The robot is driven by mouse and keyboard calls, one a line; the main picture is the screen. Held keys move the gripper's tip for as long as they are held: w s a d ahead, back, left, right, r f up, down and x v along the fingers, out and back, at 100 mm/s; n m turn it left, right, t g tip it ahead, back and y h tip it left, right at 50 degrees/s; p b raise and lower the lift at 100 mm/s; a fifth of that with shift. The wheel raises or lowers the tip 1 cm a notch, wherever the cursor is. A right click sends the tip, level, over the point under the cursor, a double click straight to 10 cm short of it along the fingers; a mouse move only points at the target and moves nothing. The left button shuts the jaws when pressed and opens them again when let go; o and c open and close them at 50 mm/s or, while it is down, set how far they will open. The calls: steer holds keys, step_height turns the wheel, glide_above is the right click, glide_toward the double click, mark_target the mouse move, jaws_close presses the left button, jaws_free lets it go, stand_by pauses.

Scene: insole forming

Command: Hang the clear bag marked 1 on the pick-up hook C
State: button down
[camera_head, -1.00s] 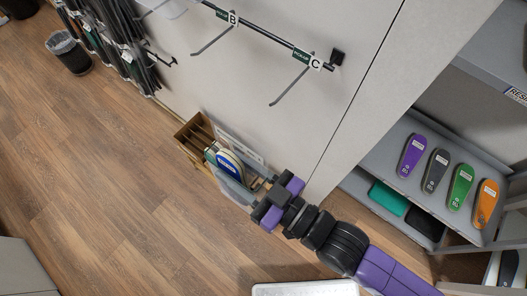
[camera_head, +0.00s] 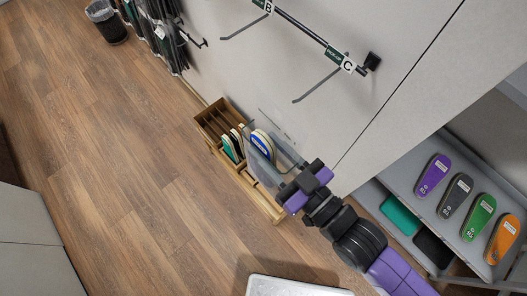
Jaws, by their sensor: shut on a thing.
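The clear bag (camera_head: 257,160) hangs at the tip of my gripper (camera_head: 293,182), with a pale insole with blue on it (camera_head: 262,144) showing in or through it. Its mark is too small to read. My gripper is shut on the bag's near end. Pick-up hook C (camera_head: 318,86) is a thin grey prong reaching out from a dark rail on the wall, under a label "C" (camera_head: 348,65). The bag is below and left of the hook in the picture, clearly apart from it. The hook looks empty.
A wooden rack (camera_head: 212,118) with slots and several insoles stands on the floor behind the bag. Hook B (camera_head: 243,27) is left of C on the same rail. A grey shelf (camera_head: 401,178) with coloured insoles is at right. A pale-topped surface (camera_head: 290,287) is at the bottom.

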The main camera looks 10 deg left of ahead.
steer(key=w+d+f+b, duration=0.1)
steer(key=w+d+b, duration=0.1)
steer(key=w+d, duration=0.1)
steer(key=shift+w+d, duration=0.35)
steer(key=shift+w, duration=0.55)
steer(key=shift+f, duration=0.15)
stand_by(0.6)
